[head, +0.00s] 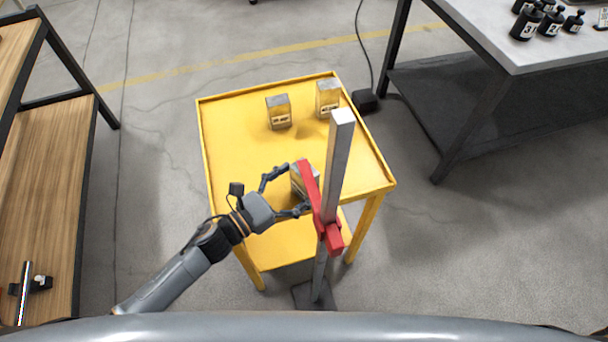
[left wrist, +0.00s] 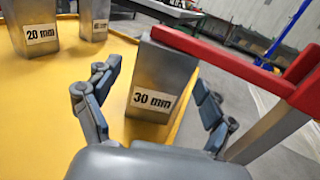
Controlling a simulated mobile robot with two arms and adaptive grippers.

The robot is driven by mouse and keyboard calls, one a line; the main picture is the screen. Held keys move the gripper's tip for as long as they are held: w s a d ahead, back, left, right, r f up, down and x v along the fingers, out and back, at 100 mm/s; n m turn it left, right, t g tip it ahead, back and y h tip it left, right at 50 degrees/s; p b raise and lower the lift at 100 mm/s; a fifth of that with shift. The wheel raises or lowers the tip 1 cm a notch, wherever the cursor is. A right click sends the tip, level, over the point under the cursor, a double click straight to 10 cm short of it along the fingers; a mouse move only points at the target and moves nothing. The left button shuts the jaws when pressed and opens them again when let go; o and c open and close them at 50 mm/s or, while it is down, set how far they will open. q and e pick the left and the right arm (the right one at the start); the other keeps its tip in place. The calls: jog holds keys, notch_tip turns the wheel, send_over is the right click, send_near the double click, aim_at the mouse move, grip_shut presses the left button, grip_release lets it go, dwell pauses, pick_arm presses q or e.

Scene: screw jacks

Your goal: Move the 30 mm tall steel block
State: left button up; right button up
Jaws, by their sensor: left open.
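The grey steel block labelled "30 mm" (left wrist: 152,103) stands upright near the edge of the yellow cart (head: 240,150). In the head view the block (head: 296,183) is partly hidden by a red arm (head: 311,189) on a steel post. In the left wrist view the red arm (left wrist: 220,62) reaches over the block's top edge; I cannot tell if they touch. My left gripper (head: 297,188) is open, with one finger on each side of the block. In the left wrist view the gripper (left wrist: 157,75) shows a gap at the left finger; contact at the right finger is unclear.
A block labelled "20 mm" (left wrist: 28,37) and another block (left wrist: 93,22) stand farther back on the cart. The steel post (head: 340,155) rises beside the cart's front edge. A grey-topped table (head: 500,40) with black weights is at right, a wooden bench (head: 45,190) at left.

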pick_arm(q)
jog(key=shift+x, duration=1.25)
grip_shut()
